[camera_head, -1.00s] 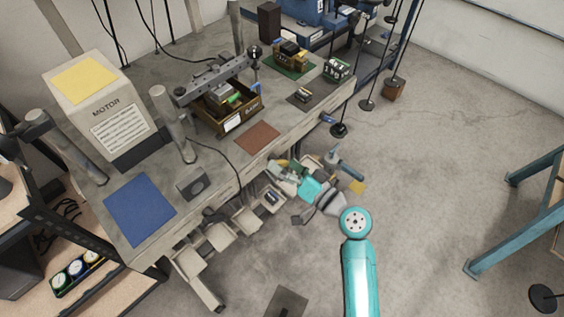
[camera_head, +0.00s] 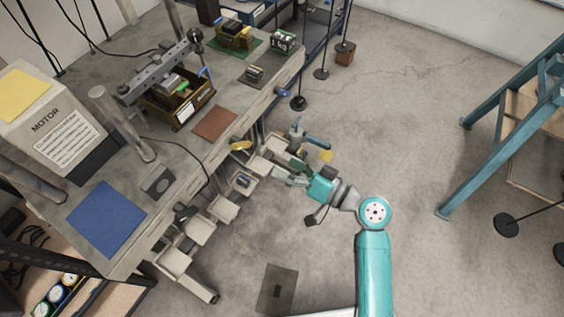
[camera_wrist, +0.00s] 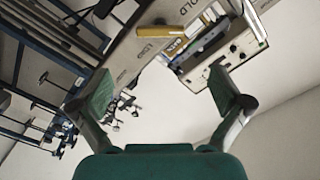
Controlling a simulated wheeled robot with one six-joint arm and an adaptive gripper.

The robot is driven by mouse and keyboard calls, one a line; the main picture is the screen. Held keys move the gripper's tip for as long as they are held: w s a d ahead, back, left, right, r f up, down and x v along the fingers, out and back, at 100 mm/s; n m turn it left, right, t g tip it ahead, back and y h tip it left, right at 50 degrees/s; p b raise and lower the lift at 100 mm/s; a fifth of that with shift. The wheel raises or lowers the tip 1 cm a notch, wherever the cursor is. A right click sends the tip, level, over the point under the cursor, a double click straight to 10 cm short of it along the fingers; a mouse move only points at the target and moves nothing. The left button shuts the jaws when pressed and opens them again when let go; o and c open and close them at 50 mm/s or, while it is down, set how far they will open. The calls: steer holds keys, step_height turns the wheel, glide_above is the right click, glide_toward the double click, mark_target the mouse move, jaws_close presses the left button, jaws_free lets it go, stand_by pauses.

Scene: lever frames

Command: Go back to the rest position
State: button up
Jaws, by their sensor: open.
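My gripper (camera_head: 287,172) is at the end of my teal arm, low beside the right edge of the workbench in the head view. In the wrist view my gripper (camera_wrist: 161,92) has its two green-padded fingers spread wide, with nothing between them. The fingertips look small and partly cluttered against the bench trays in the head view, so I cannot tell their exact gap to the trays.
The workbench (camera_head: 175,208) carries a brown box (camera_head: 176,104), a blue mat (camera_head: 105,219) and a motor housing (camera_head: 62,143). Several small trays (camera_head: 200,229) stick out below its edge. A teal frame (camera_head: 497,149) stands at right. Floor between is mostly clear.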

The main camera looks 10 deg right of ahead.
stand_by(0.4)
steer(key=s+d+f+m+t+h, duration=0.1)
steer(key=s+d+f+m+h, duration=0.25)
steer(key=s+f+h, duration=0.35)
steer(key=s+d+f+m+t+h, duration=0.15)
steer(key=s+d+f+h, duration=0.3)
steer(key=s, duration=0.45)
steer(key=s+d+r+n+h, duration=0.1)
steer(key=s+d+r, duration=0.1)
steer(key=s+r, duration=0.3)
steer(key=s+d+r+n+t+h, duration=0.1)
steer(key=s+r, duration=0.4)
steer(key=s, duration=0.6)
steer(key=shift+s+d+n+h, duration=0.2)
steer(key=shift+d+n+h, duration=0.15)
steer(key=shift+d+n, duration=0.6)
